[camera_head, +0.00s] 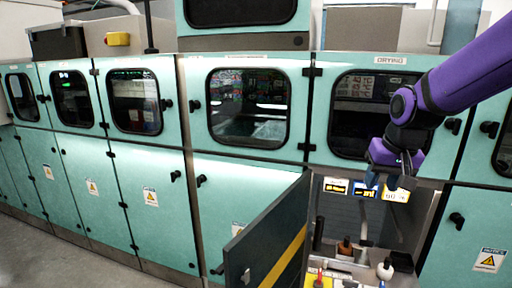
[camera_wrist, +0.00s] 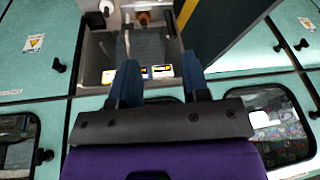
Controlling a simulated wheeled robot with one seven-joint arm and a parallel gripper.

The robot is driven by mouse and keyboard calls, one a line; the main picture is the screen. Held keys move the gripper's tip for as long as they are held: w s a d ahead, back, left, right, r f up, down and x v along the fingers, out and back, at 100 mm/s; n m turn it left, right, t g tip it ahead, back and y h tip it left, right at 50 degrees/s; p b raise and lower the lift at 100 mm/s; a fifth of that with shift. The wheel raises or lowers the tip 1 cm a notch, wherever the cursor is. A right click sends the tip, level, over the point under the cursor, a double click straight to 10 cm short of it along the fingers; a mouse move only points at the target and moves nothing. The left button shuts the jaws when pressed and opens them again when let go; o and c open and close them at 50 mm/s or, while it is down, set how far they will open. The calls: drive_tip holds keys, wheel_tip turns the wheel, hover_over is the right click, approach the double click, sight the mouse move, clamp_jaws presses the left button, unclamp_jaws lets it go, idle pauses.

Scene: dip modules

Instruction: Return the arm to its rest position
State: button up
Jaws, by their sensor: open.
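My purple arm reaches in from the right in the head view. My gripper (camera_head: 382,180) hangs in front of the teal machine, just above an open lower compartment (camera_head: 432,215). In the wrist view my gripper (camera_wrist: 160,80) shows two blue fingers spread apart, with nothing between them. The fingers point toward the open compartment and touch nothing that I can see.
A dark door (camera_head: 262,240) with a yellow stripe stands open left of the compartment. Inside are a brown bottle (camera_head: 345,246), a white bottle (camera_head: 385,270) and small labelled displays (camera_head: 364,189). Teal cabinets (camera_head: 85,190) line the left. Grey floor (camera_head: 50,250) is clear.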

drive_tip(key=s+d+r+t, duration=0.1)
drive_tip(key=s+r, duration=0.2)
drive_tip(key=s, duration=0.7)
drive_tip(key=s+d+r+n+t, duration=0.1)
drive_tip(key=s+r, duration=0.3)
drive_tip(key=s, duration=0.6)
drive_tip(key=shift+s+d+h, duration=0.25)
drive_tip(key=shift+s+h, duration=0.05)
drive_tip(key=shift+s, duration=0.05)
drive_tip(key=shift+c, duration=0.2)
idle(0.5)
